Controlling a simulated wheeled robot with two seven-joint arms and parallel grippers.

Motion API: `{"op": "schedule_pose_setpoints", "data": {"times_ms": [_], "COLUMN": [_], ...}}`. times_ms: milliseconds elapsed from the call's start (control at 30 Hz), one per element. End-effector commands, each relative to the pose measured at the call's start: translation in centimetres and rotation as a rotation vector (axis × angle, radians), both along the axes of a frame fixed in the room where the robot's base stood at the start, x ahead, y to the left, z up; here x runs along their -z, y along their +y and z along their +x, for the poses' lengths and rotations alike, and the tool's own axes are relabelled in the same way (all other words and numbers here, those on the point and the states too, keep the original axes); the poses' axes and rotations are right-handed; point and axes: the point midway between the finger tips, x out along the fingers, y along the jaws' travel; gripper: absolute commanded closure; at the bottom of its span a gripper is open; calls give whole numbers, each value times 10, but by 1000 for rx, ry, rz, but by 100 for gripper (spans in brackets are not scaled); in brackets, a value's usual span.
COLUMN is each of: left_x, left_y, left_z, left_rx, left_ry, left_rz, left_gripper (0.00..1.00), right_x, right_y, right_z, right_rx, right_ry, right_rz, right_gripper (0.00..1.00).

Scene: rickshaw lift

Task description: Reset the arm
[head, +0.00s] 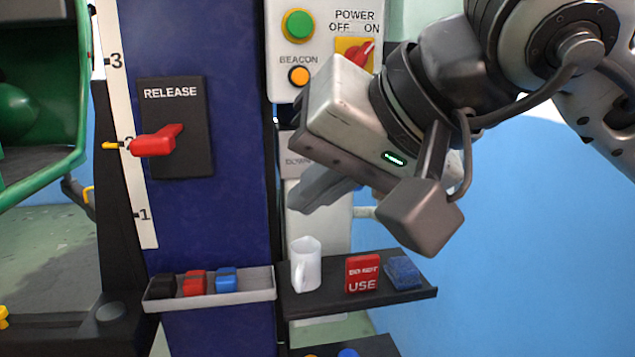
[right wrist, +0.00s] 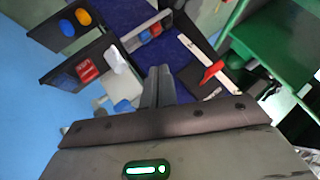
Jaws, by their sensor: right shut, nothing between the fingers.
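My right arm comes in from the upper right in the head view. My right gripper (head: 318,190) hangs in front of the control panel, above the black shelf, with its fingers closed together and nothing between them. In the right wrist view the shut fingers (right wrist: 158,85) point toward the blue column (head: 225,120). They look clear of the things around them, though the distance is hard to judge. My left gripper does not show in either view.
A red release lever (head: 155,142) juts from the column. A grey tray (head: 262,285) holds small blocks. A green frame (head: 40,180) stands left.

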Motion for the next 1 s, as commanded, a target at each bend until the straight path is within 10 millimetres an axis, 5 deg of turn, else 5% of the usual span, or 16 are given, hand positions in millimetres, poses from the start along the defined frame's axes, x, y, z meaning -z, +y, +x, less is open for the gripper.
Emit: {"op": "schedule_pose_setpoints", "data": {"times_ms": [200, 400, 567, 700, 733, 900, 1000], "left_x": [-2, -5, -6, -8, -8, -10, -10], "left_y": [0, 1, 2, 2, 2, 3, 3], "left_z": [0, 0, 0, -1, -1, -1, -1], "left_rx": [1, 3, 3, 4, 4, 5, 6], "left_ry": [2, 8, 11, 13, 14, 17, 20], "left_rz": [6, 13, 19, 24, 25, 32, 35], "left_gripper": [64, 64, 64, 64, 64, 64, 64], "right_x": [36, 20, -2, 14, 24, 121, 193], "right_y": [44, 65, 47, 11, 2, -53, -80], "right_z": [-47, -86, -63, -10, 2, 56, 61], "right_rx": [-99, -107, -36, 58, -74, -84, -54], "right_ry": [555, 1394, 2124, 2778, -2743, -1994, -1609], "right_rz": [325, 757, 1081, 1348, -1317, -932, -757], "right_gripper": [100, 100, 100, 100, 100, 100, 100]}}
